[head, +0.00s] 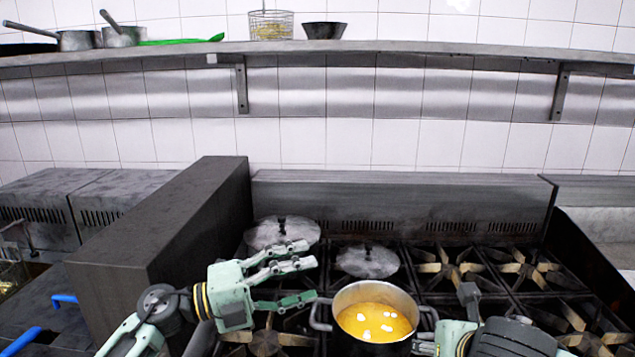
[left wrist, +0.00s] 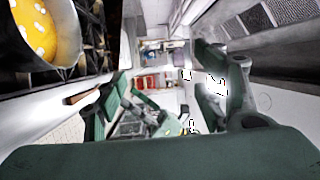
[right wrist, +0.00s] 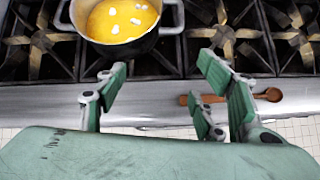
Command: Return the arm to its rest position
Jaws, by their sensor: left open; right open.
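My left gripper (head: 298,280) is open and empty over the stove, just left of a steel pot (head: 345,293) and above the burners. Its green fingers also show in the left wrist view (left wrist: 150,95). My right gripper (head: 468,305) is at the pot's right side in the head view, partly cut off by the lower edge. In the right wrist view my right gripper (right wrist: 165,95) is open with nothing between its fingers. The pot holds yellow-orange liquid with several white pieces (head: 374,322).
Two round lids (head: 367,261) lie on the back left burners. A dark block (head: 165,225) stands left of the stove. A wooden spoon (right wrist: 240,101) lies on the stove's front ledge. A wall shelf (head: 400,52) holds pans and a wire basket (head: 271,25). The right burners (head: 525,267) are bare.

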